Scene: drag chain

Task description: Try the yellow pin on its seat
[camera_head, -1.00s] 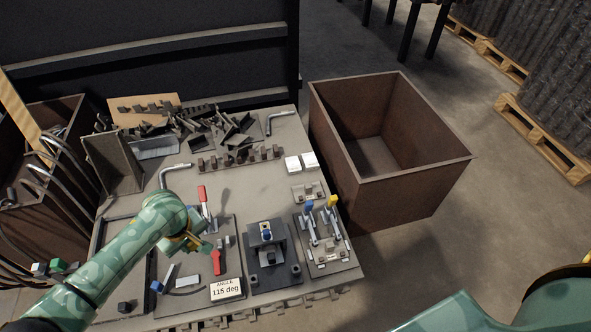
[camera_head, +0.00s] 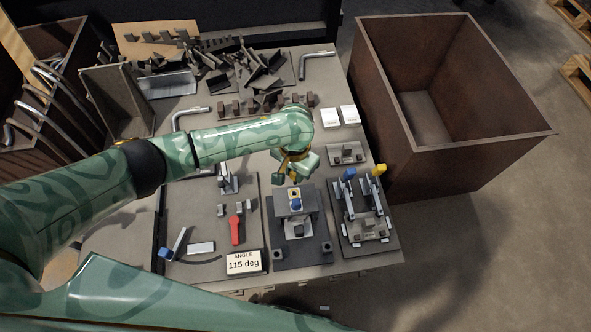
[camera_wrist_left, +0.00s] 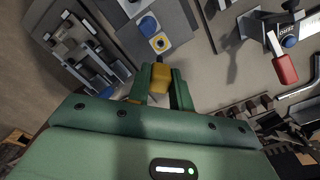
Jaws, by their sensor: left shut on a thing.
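In the left wrist view, the yellow pin (camera_wrist_left: 160,77) is held between the fingers of my left gripper (camera_wrist_left: 161,82), its dark tip pointing away from me. Just beyond the tip is a fixture with a yellow-rimmed seat (camera_wrist_left: 158,43) and a blue round piece (camera_wrist_left: 148,25). Tip and seat look apart, though the gap is hard to judge. In the head view my left gripper (camera_head: 296,172) hangs just behind and above the fixture (camera_head: 298,225), with its yellow-and-blue top (camera_head: 295,199). The pin is not clear there. My right gripper is out of view.
To the right stand clamps with blue and yellow handles (camera_head: 379,170). To the left are a red-handled clamp (camera_head: 236,230) and a sign reading 115 deg (camera_head: 244,262). Dark scrap brackets (camera_head: 258,72) lie behind. A large brown bin (camera_head: 455,145) stands right of the table.

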